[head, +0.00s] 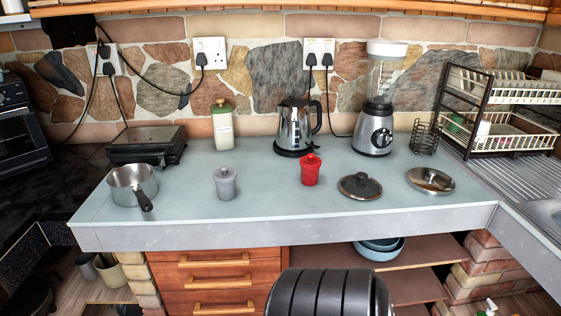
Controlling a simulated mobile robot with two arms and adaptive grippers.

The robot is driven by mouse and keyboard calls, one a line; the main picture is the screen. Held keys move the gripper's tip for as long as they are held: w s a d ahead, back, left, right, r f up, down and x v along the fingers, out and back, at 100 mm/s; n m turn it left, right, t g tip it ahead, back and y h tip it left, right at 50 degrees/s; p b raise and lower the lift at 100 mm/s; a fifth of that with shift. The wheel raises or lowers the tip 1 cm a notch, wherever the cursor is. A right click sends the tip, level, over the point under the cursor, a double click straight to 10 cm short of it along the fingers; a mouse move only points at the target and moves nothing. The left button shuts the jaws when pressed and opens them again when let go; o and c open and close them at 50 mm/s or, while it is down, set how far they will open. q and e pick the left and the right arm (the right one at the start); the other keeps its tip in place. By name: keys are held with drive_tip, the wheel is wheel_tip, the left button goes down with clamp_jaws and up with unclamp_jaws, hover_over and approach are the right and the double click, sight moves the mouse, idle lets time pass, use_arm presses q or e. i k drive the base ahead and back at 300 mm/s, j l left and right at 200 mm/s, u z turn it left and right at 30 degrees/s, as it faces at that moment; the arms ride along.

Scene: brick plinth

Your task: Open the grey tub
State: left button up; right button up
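The grey tub (225,188) stands upright on the pale counter (270,205), left of the middle. A grey lid with a small knob (225,170) sits on top of it. A similar red tub (310,174) with a red lid stands to its right. Neither of my grippers shows in the head view.
A steel saucepan (133,186) stands left of the grey tub. Two pan lids lie to the right, one dark (360,187) and one glass (431,181). Behind are a jar (222,125), a kettle (297,124) and a blender (377,110). The counter front around the tub is clear.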

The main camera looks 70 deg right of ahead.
sight(227, 191)
drive_tip(key=z, duration=3.15)
